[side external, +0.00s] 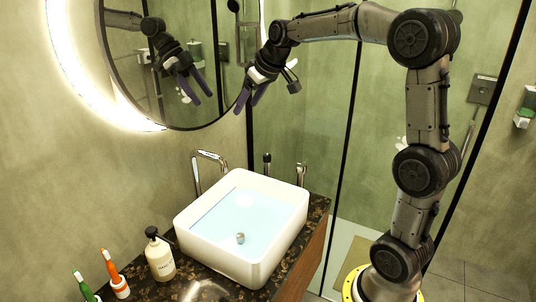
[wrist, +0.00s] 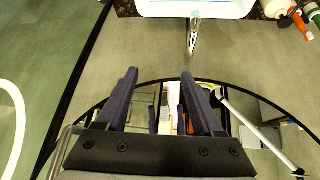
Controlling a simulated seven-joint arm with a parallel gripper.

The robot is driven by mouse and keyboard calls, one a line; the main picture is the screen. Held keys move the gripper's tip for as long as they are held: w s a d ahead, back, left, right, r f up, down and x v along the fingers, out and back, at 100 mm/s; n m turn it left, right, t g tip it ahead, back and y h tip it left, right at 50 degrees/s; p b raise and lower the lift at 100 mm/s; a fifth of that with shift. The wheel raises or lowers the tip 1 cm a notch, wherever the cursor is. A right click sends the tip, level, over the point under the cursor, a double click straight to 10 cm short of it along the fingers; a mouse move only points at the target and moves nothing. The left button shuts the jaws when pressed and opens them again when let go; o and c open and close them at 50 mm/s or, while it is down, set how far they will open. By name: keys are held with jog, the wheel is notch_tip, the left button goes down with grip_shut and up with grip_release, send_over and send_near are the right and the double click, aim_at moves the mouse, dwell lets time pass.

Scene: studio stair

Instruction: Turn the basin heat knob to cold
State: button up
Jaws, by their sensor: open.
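A white square basin (side external: 191,232) holding water stands on a dark speckled counter. A chrome spout (side external: 208,156) rises behind it. Two small upright fittings stand at the basin's back right: a dark one (side external: 267,164) and a chrome one (side external: 301,174). I cannot tell which is the heat knob or how it is turned. My gripper (side external: 250,106) is open and empty, high above the basin near the round mirror, apart from the fittings. The wrist view shows my open gripper (wrist: 158,75), the basin edge (wrist: 197,8) and the spout (wrist: 193,37); no knob is clear there.
The round lit mirror (side external: 130,75) hangs close beside my gripper. A black-framed glass panel (side external: 300,125) stands behind. Air above the basin is clear.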

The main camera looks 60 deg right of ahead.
jog(key=w+d+f+m+g, duration=0.1)
jog(key=w+d+f+m, duration=0.15)
jog(key=d+f, duration=0.85)
jog(key=g, duration=0.2)
send_near(267, 155)
jog(key=shift+m+t, duration=0.3)
jog(key=shift+m, duration=0.15)
jog(key=x, duration=0.8)
jog(key=shift+s+d+f, duration=0.1)
jog(key=shift+s+f, duration=0.05)
jog(key=shift+f, duration=0.25)
grip_shut()
